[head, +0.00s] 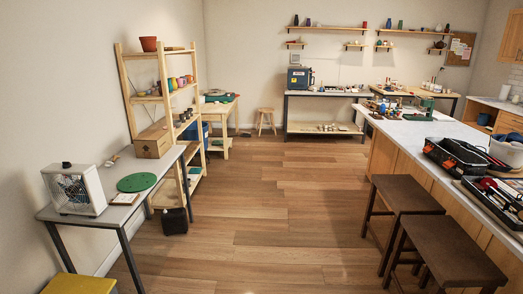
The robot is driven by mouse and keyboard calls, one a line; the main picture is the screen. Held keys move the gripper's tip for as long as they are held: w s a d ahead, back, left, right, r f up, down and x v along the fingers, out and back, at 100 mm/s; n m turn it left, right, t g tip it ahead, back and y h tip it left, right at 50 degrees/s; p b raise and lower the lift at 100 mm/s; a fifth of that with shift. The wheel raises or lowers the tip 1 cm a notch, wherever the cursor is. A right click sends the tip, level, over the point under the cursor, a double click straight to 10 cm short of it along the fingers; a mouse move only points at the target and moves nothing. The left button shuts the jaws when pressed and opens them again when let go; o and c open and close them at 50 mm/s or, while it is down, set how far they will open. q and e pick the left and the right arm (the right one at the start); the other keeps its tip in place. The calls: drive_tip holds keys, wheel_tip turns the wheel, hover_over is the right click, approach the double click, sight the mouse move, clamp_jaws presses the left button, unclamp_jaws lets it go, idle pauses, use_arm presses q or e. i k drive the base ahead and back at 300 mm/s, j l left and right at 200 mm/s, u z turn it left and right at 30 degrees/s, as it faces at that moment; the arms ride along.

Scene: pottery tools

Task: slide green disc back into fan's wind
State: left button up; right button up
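The green disc (137,182) lies flat on the grey table (100,213) at the left, a little in from its front edge. The fan (75,188), a white box fan with a dark grille, stands upright on the same table to the left of the disc. There is a gap between them. I cannot tell from this view whether the fan is running. Neither of my grippers shows in the head view.
A cardboard box (153,141) stands behind the disc, near a wooden shelf rack (130,95). A yellow stool (78,284) stands at the front left. Brown stools (452,250) line the long counter (415,130) at the right. The wooden floor (262,215) between is clear.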

sight(136, 182)
drive_tip(key=i, duration=2.4)
drive_tip(key=i+l, duration=0.1)
drive_tip(key=i, duration=2.3)
drive_tip(key=i+u, duration=0.45)
drive_tip(key=i+l+u, duration=0.7)
drive_tip(key=i+u, duration=0.15)
drive_tip(key=i+l+u, duration=0.6)
drive_tip(key=l+u, duration=0.25)
drive_tip(key=l, duration=0.2)
drive_tip(key=i+l+u, duration=0.15)
drive_tip(key=l+u, duration=0.25)
drive_tip(key=l, duration=0.25)
